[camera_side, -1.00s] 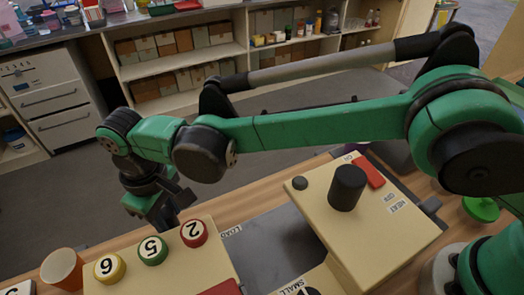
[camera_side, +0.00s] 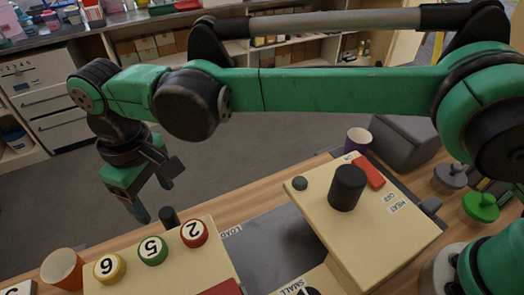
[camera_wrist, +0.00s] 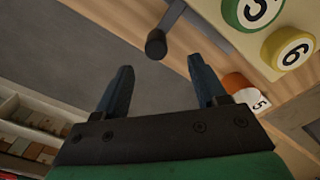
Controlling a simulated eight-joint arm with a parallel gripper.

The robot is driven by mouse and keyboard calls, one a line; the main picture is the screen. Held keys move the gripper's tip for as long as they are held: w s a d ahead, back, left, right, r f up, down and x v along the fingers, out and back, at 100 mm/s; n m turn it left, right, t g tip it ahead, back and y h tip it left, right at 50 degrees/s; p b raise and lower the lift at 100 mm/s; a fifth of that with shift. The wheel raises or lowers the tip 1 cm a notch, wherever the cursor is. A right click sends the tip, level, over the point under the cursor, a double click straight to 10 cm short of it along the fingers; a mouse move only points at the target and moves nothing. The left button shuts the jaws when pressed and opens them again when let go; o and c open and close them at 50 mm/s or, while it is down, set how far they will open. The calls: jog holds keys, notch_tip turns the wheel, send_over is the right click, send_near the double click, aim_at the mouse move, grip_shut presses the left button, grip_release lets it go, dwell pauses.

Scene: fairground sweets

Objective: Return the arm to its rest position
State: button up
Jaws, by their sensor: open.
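My gripper (camera_side: 153,200) hangs at the left in the side view, fingers pointing down, apart and with nothing between them. It is just beyond the cream box with numbered buttons and left of a black lever knob (camera_side: 168,216). My green arm reaches across the top of the side view. In the wrist view, my gripper (camera_wrist: 160,70) shows two separated dark blue fingers with an empty gap. The black knob (camera_wrist: 156,44) on its grey bar appears beyond the gap there, apart from the fingers.
The cream button box (camera_side: 120,268) carries buttons 2, 5 and 6. An orange cup (camera_side: 62,268) stands left of it. A cream machine (camera_side: 390,225) with a black knob and red switch stands at right. A purple cup (camera_side: 357,141) is behind it. Floor beyond the counter is clear.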

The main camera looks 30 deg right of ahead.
jog(key=w+d+r+m+t, duration=0.1)
jog(key=d+r, duration=0.2)
jog(key=d, duration=0.3)
jog(key=w+d+r+m+t+y, duration=0.1)
jog(key=d+r+m, duration=0.15)
jog(key=d, duration=0.35)
jog(key=w+d+r+m+t, duration=0.1)
jog(key=d+r, duration=0.2)
jog(key=d, duration=0.3)
jog(key=s+d+f+m+t, duration=0.1)
jog(key=s+d, duration=0.3)
jog(key=d, duration=0.4)
jog(key=s+d+f+m+t+h, duration=0.1)
jog(key=s+d+f+m+t, duration=0.1)
jog(key=d, duration=0.6)
jog(key=s+m+t, duration=0.1)
jog(key=s, duration=0.1)
jog(key=shift+s+d+f, duration=0.2)
jog(key=shift+s+d, duration=0.05)
jog(key=shift+s, duration=0.1)
